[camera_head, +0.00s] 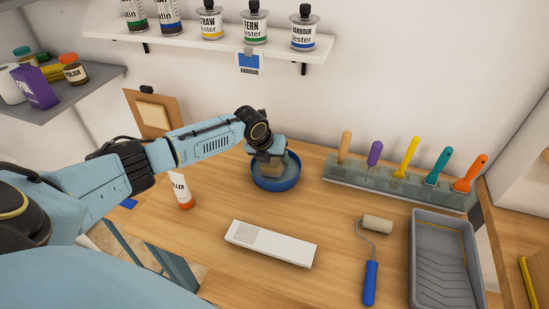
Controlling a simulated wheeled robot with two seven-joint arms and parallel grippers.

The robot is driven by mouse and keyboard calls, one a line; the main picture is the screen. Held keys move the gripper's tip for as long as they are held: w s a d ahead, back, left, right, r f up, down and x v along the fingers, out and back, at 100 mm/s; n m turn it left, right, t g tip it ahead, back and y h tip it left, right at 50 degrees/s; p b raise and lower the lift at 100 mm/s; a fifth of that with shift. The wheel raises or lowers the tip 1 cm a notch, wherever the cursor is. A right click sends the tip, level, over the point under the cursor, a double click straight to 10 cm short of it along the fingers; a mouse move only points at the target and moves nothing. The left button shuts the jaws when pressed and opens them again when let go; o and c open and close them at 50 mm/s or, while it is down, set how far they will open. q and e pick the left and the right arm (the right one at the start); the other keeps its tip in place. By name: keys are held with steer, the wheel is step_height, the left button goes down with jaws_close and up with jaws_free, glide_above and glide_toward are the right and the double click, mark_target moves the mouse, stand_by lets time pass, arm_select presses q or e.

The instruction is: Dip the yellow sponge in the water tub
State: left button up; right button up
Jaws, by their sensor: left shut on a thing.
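My left gripper (268,155) points down over the tub and is shut on a tan-yellow block, the sponge (266,167). The sponge is within the tub's rim as seen from here. I cannot tell how deep it sits or whether it touches the water, since the gripper hides part of it. My right gripper is not in view.
A white tube (181,190) stands left of the tub, and a white box (270,244) lies in front. A rack (395,187) with several coloured handles stands to the right. A paint roller (371,270) and a grey tray (440,260) lie front right. A shelf (200,42) hangs above.

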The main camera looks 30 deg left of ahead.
arm_select(q)
steer(key=shift+r, duration=0.15)
steer(key=shift+r+p, duration=2.5)
steer(key=shift+r, duration=0.4)
steer(key=shift+f, duration=0.1)
